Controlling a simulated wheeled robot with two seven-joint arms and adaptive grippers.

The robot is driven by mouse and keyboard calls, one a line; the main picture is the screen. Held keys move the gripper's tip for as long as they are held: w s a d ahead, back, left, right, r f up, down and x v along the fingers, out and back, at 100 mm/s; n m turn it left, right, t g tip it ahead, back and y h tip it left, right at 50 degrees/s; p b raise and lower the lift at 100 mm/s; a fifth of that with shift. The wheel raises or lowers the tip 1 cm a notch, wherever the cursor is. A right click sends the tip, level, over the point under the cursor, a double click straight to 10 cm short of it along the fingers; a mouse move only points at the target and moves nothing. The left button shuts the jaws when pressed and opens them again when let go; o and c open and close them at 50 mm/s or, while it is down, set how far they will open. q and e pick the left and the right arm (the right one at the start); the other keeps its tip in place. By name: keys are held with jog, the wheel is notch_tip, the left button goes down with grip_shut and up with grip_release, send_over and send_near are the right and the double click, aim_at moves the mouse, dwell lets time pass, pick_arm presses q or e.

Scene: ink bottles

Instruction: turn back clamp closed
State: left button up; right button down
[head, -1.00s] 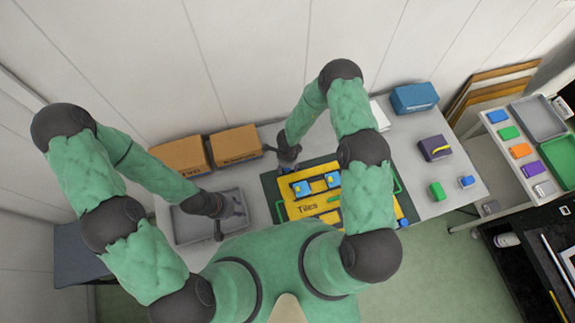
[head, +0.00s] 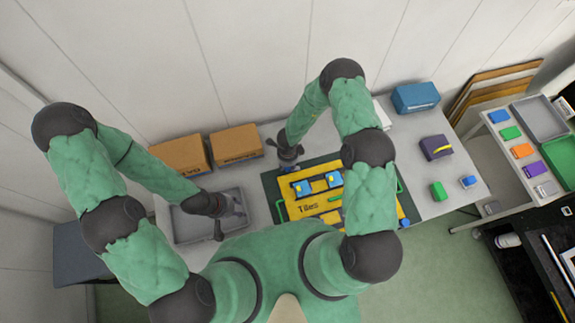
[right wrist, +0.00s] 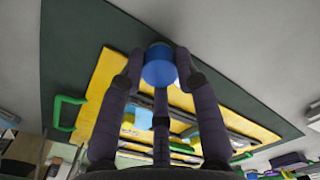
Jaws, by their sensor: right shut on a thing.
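The yellow board (head: 312,208) marked "Tiles" lies on a dark green mat (head: 269,188) on the table. My right gripper (head: 289,158) is at the board's back left corner. In the right wrist view my right gripper (right wrist: 158,66) is shut on a round blue clamp knob (right wrist: 158,71) at the board's edge. The knob is hidden in the head view. A second blue knob (head: 404,223) shows at the front right corner. My left gripper (head: 232,212) hangs over the grey tray (head: 183,238); its finger opening is unclear.
Two blue blocks (head: 301,188) (head: 333,179) sit on the board. Green handles (head: 279,211) flank it. Two cardboard boxes (head: 236,144) stand behind the tray. A purple box (head: 436,147), a green block (head: 438,191) and a blue case (head: 415,97) stand on the right.

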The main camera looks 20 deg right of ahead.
jog(key=m+b, duration=0.1)
jog(key=m, duration=0.6)
jog(key=shift+s+d+f+b, duration=0.1)
jog(key=shift+b, duration=0.3)
jog(key=m+b, duration=0.1)
jog(key=m, duration=0.4)
jog(key=shift+m, duration=0.3)
jog(key=shift+s+m+b, duration=0.1)
jog(key=shift+m+b, duration=0.4)
jog(key=shift+m, duration=0.6)
jog(key=c, duration=0.9)
grip_release()
jog(key=shift+r, duration=0.25)
notch_tip(320, 180, up, 12)
jog(key=shift+f, duration=0.2)
